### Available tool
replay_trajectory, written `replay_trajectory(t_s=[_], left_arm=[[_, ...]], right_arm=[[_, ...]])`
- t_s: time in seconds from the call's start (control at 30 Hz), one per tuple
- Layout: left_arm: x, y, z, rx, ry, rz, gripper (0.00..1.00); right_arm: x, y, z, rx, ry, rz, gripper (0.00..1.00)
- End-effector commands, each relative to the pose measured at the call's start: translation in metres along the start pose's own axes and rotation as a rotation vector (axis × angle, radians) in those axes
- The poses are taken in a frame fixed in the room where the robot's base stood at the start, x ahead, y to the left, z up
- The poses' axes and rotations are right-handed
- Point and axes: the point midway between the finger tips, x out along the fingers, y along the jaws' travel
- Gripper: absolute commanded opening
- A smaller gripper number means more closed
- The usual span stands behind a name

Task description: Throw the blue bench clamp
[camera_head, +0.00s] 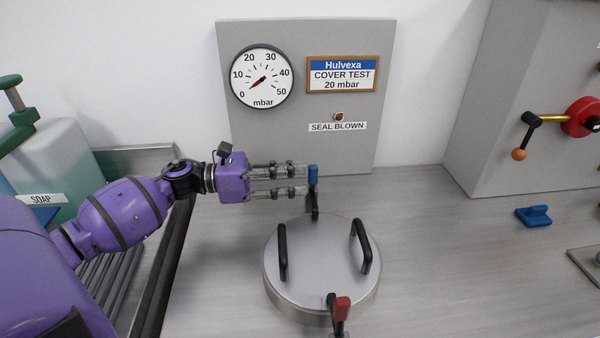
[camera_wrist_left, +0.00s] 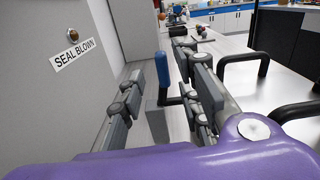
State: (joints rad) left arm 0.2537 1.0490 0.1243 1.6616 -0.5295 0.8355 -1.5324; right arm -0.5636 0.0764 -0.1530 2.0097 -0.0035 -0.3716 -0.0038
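The blue bench clamp (camera_head: 313,176) stands at the back edge of the round metal cover (camera_head: 322,264). Its blue-tipped lever points up on a dark arm. My left gripper (camera_head: 304,180) comes from the left, with its fingers level and their tips at the lever. In the left wrist view the blue lever (camera_wrist_left: 162,68) stands upright between the spread fingers, near their tips, with gaps visible on both sides. The gripper is open. The clamp's foot is partly hidden. My right gripper is not in view.
The cover has two black handles, and a red-tipped clamp (camera_head: 342,308) stands at its front. Behind is a grey panel (camera_head: 300,140) with a gauge whose needle is near zero. A small blue block (camera_head: 535,215) lies on the right. The bench between is clear.

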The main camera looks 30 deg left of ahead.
Motion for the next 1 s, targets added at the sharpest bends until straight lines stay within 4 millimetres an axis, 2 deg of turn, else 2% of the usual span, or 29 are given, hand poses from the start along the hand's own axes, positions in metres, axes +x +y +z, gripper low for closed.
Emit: replay_trajectory(t_s=[0.3, 0.5, 0.67, 1.0], left_arm=[[-0.068, 0.001, -0.001, -0.002, 0.000, 0.004, 0.31], [-0.095, 0.000, -0.001, -0.002, 0.000, 0.002, 0.31], [-0.102, 0.000, 0.000, 0.000, -0.001, 0.002, 0.31], [-0.102, 0.000, 0.000, 0.000, 0.000, 0.001, 0.31]], right_arm=[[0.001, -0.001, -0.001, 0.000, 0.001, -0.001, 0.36], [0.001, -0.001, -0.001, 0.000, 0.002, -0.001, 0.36], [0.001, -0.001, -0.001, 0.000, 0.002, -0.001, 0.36], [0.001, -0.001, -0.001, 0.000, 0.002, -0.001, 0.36]])
